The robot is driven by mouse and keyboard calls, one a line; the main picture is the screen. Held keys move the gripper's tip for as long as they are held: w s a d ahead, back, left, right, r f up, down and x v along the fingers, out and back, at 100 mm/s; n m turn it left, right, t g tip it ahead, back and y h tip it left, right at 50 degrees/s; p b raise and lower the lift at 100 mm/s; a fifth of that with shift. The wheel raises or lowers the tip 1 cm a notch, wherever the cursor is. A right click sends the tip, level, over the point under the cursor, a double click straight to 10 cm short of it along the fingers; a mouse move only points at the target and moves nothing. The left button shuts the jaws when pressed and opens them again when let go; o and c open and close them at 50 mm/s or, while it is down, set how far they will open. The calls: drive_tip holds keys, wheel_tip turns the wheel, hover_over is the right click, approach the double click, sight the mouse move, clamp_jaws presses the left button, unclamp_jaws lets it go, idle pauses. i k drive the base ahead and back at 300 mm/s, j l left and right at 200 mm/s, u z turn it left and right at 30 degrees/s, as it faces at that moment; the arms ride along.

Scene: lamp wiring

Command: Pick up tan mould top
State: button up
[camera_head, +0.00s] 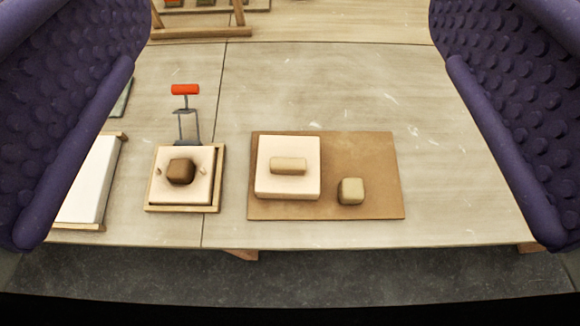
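A square cream block with a tan bar-shaped handle (288,165) on it, which looks like the tan mould top (266,187), lies flat on a brown board (378,180). A small olive-tan cube (351,191) sits on the same board to its right. My gripper (300,240) shows as two purple, studded fingers at the left and right edges. They are wide apart with nothing between them, and the table lies beyond them.
Left of the board, a wooden-framed tray (150,207) holds a cream slab with a dark brown lump (180,171). A red-handled tool (186,90) lies behind it. A white slab (88,185) is at far left. The table right of the board is clear; its front edge is near.

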sight(288, 168)
drive_tip(key=k, duration=0.6)
drive_tip(key=u, duration=0.55)
drive_tip(key=z, duration=0.55)
drive_tip(key=i+l+u, duration=0.3)
drive_tip(key=i, duration=0.4)
drive_tip(key=i+l+u, duration=0.3)
drive_tip(key=i+l, duration=0.3)
drive_tip(key=l, duration=0.1)
